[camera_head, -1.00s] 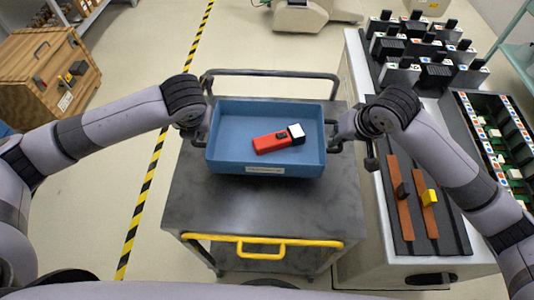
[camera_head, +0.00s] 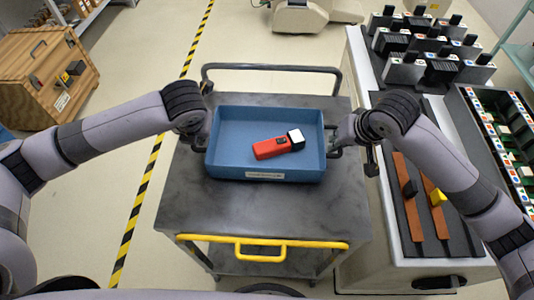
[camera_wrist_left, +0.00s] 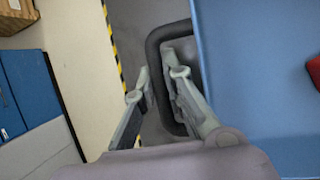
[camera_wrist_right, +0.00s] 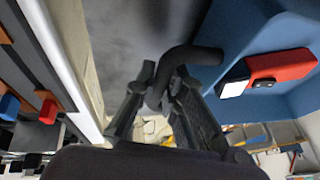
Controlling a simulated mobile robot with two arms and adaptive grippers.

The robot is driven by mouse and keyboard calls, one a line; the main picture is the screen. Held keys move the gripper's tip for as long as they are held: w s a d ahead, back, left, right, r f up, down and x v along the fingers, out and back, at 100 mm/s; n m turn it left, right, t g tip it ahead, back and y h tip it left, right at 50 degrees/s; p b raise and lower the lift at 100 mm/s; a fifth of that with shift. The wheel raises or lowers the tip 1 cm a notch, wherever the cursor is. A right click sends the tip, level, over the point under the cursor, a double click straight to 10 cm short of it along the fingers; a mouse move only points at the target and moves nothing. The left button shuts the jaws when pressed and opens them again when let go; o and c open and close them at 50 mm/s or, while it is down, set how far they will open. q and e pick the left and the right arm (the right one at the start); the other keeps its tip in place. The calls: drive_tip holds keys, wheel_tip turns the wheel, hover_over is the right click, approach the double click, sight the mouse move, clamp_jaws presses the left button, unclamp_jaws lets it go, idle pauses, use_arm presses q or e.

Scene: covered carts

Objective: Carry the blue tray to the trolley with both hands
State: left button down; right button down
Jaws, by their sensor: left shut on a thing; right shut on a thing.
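The blue tray (camera_head: 225,168) is level over the dark top of the trolley (camera_head: 185,205), towards its back half. I cannot tell whether it touches the top. A red block-like item with a white end (camera_head: 272,148) lies inside the tray. My left gripper (camera_head: 207,138) is shut on the tray's left handle; the left wrist view shows its fingers (camera_wrist_left: 163,75) at the dark bar. My right gripper (camera_head: 335,138) is shut on the right handle, and its fingers (camera_wrist_right: 160,85) straddle that bar in the right wrist view.
A white-sided cart (camera_head: 385,235) with black holders and orange strips stands close along the trolley's right side. A wooden crate (camera_head: 35,75) is at the far left. Floor with a yellow-black stripe (camera_head: 140,205) is clear left of the trolley. The trolley has a yellow front handle (camera_head: 260,243).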

use_arm(q)
drive_tip(key=shift+a+f, duration=0.15)
drive_tip(key=shift+f, duration=0.35)
use_arm(e)
drive_tip(key=shift+d+f, duration=0.15)
drive_tip(key=shift+f, duration=0.35)
use_arm(q)
drive_tip(key=c, duration=2)
unclamp_jaws()
drive_tip(key=shift+r, duration=0.25)
drive_tip(key=shift+c, duration=0.2)
use_arm(e)
drive_tip(key=c, duration=2)
unclamp_jaws()
drive_tip(key=shift+r, duration=0.2)
drive_tip(key=shift+c, duration=0.2)
use_arm(q)
drive_tip(key=o, duration=0.4)
drive_tip(key=shift+c, duration=0.2)
use_arm(e)
drive_tip(key=o, duration=0.4)
drive_tip(key=shift+c, duration=0.2)
